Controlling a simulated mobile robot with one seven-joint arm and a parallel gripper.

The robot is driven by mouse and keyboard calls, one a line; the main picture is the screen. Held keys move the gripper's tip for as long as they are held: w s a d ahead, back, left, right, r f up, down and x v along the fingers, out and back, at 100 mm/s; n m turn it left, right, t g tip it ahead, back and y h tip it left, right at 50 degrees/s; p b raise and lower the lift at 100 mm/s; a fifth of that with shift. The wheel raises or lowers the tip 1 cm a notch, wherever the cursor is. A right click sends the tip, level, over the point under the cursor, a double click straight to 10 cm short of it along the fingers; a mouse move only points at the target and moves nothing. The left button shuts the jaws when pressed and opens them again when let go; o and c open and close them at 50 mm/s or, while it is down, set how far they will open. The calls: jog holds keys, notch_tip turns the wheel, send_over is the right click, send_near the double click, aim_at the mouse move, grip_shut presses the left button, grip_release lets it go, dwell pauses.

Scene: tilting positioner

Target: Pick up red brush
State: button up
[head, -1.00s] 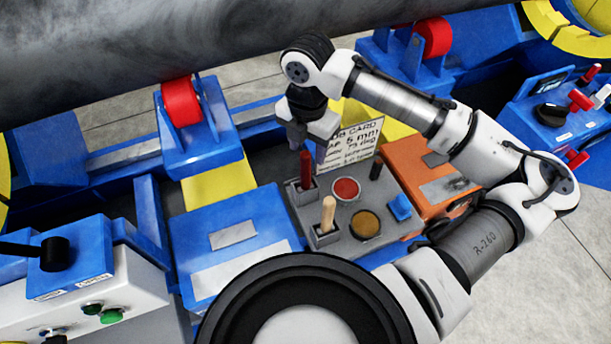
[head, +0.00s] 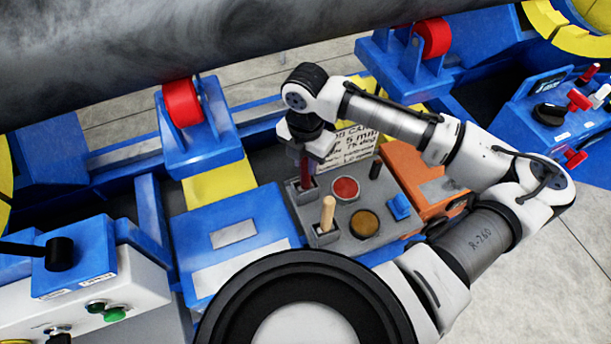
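The red brush (head: 306,172) stands upright in a square grey holder at the back left of the grey tray (head: 378,222). My gripper (head: 307,158) points down right at the brush's upper part, with its fingers beside the handle. The top of the brush is hidden by my gripper. Whether the fingers press on the handle or stand apart from it is too small to tell. The brush's lower end is hidden inside its holder.
A wooden-handled brush (head: 327,213) stands in a holder in front. The tray also carries a red round pot (head: 345,189), a brown round pot (head: 364,224), a blue block (head: 399,207) and a dark peg (head: 375,170). A job card (head: 352,145) stands behind. A large pipe (head: 180,50) spans above.

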grip_shut()
jog(key=shift+r, duration=0.15)
notch_tip(320, 180, up, 20)
jog(key=shift+b, duration=0.3)
dwell(0.5)
